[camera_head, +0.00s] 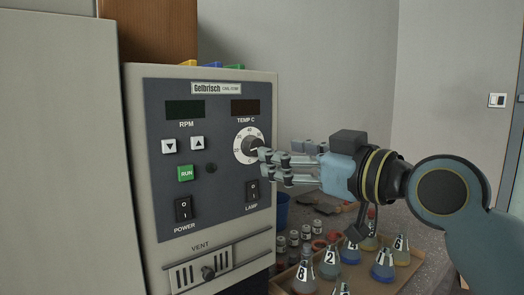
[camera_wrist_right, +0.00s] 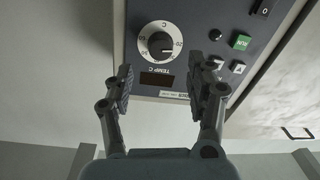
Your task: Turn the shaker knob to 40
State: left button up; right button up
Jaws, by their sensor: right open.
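The shaker's grey-blue control panel (camera_head: 220,215) faces me in the head view. Its TEMP C knob (camera_head: 247,147) is dark on a round white numbered dial, right of centre on the panel. In the right wrist view the panel is upside down and the knob (camera_wrist_right: 160,45) sits beyond the fingertips. My right gripper (camera_head: 264,160) has its fingers close to the dial's right edge; in the wrist view its jaws (camera_wrist_right: 165,80) are apart with nothing between them. The exact pointer reading is too small to tell. My left gripper is not in view.
The dark TEMP C display (camera_head: 245,107) is above the knob, the LAMP switch (camera_head: 253,190) below it. The green RUN button (camera_head: 185,173) is further left. A tray (camera_head: 392,284) of numbered flasks and several small vials stand below my right arm.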

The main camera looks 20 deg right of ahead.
aim_at(254, 146)
jog(key=x, duration=0.6)
jog(key=shift+w+p, duration=0.2)
jog(key=shift+p, duration=0.1)
jog(key=shift+a, duration=0.15)
jog(key=c, duration=1.1)
jog(key=shift+c, duration=0.2)
